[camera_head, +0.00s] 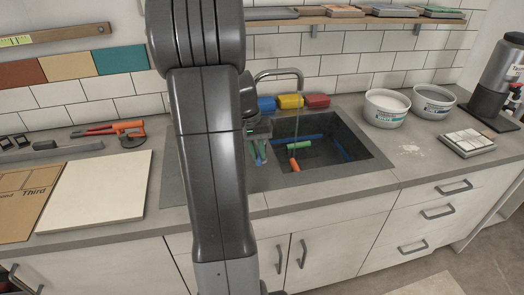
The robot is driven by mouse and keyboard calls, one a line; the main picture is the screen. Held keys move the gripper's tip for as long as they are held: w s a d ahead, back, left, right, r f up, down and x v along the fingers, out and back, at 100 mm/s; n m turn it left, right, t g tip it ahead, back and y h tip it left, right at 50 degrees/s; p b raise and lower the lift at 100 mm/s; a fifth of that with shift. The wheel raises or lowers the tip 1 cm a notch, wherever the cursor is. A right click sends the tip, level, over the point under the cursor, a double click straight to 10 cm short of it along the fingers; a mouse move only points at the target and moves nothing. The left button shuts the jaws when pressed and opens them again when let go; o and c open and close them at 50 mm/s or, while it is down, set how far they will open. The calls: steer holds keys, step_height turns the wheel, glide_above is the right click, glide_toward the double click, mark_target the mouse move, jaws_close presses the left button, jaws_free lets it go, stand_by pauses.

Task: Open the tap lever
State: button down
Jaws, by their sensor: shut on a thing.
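The tap (280,73) has a curved metal spout that reaches over the sink (345,168) at the back of the counter. My arm stands in front of the tap's base and hides much of it. My gripper (259,131) shows only in part, to the right of my arm and beside the tap's base. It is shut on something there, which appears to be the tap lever. The lever itself is hidden, so its angle cannot be told.
Blue, yellow and red pieces (290,102) sit behind the sink. Green and orange rolls (294,164) lie in the basin. Two white buckets (386,108) and a tile stack (467,142) stand right. A pale board (95,190) and an orange tool (120,130) lie left.

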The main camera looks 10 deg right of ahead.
steer(key=a+m, duration=0.1)
steer(key=m, duration=0.1)
steer(key=w+m, duration=0.1)
steer(key=w+a+m+g+p, duration=0.1)
steer(key=m, duration=0.1)
steer(key=shift+a+r+m+y, duration=0.1)
steer(key=shift+a+m+y, duration=0.2)
steer(key=shift+a, duration=0.05)
steer(key=shift+w+a+m+p, duration=0.4)
steer(key=shift+w+m, duration=0.15)
steer(key=shift+m, duration=0.65)
steer(key=shift+w+a+m+y+p, duration=0.2)
steer(key=shift+w+m, duration=0.15)
steer(key=shift+m, duration=0.3)
steer(key=shift+w+a+m+y+p, duration=0.1)
steer(key=shift+w+m+y+p, duration=0.15)
steer(key=shift+m, duration=0.4)
steer(key=shift+w, duration=0.1)
steer(key=c, duration=1.4)
jaws_free()
steer(key=shift+c, duration=0.2)
step_height(320, 180, up, 14)
steer(key=w, duration=0.2)
steer(key=shift+w+a+f+b, duration=0.2)
steer(key=shift+a+f+b, duration=0.05)
steer(key=shift+a+b, duration=0.2)
